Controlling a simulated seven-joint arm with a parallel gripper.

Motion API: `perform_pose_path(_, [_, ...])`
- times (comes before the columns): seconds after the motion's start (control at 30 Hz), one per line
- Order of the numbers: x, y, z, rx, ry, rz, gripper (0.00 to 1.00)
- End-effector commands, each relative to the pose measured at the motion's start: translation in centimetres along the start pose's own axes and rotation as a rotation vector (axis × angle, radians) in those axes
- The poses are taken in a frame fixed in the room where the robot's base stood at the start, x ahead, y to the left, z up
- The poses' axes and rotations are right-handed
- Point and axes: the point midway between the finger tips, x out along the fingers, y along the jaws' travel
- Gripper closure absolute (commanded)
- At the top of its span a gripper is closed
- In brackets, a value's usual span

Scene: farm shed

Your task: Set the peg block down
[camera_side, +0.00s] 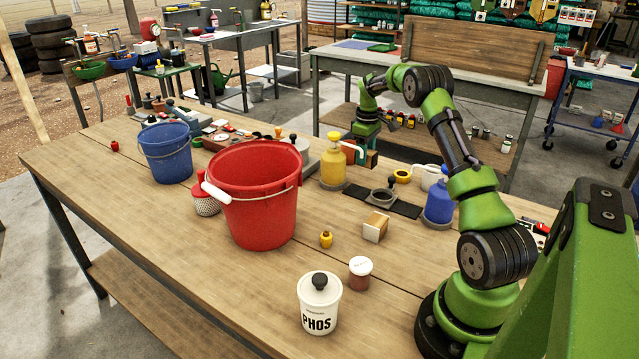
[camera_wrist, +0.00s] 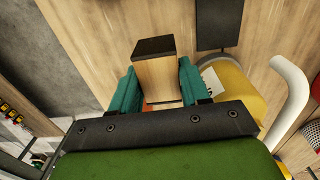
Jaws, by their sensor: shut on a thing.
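The peg block (camera_wrist: 156,78), a light wooden block with a dark end, is between the two teal fingers of my gripper (camera_wrist: 157,84) in the wrist view. The fingers are shut on its sides. Whether its dark end touches the wooden table cannot be told. In the side view my gripper (camera_side: 364,154) points down near the table's far edge, just right of and behind a yellow pump bottle (camera_side: 333,162). The block is mostly hidden there.
The yellow bottle (camera_wrist: 238,88) with its white spout is close beside the right finger in the wrist view. A dark strip (camera_side: 400,207), a small wooden block (camera_side: 375,227) and a blue bottle (camera_side: 438,205) stand nearer. A red bucket (camera_side: 262,218) is to the left. The front left tabletop is clear.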

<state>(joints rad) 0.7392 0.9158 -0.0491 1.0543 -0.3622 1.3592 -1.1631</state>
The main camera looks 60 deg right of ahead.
Motion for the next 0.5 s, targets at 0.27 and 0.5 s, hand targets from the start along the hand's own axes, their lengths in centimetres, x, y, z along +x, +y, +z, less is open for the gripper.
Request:
perform_pose_path(0.27, [4.2,-0.1,0.0,0.0,-0.001,-0.002,0.86])
perform_pose_path(0.5, [4.4,-0.1,0.0,0.0,0.0,0.0,0.86])
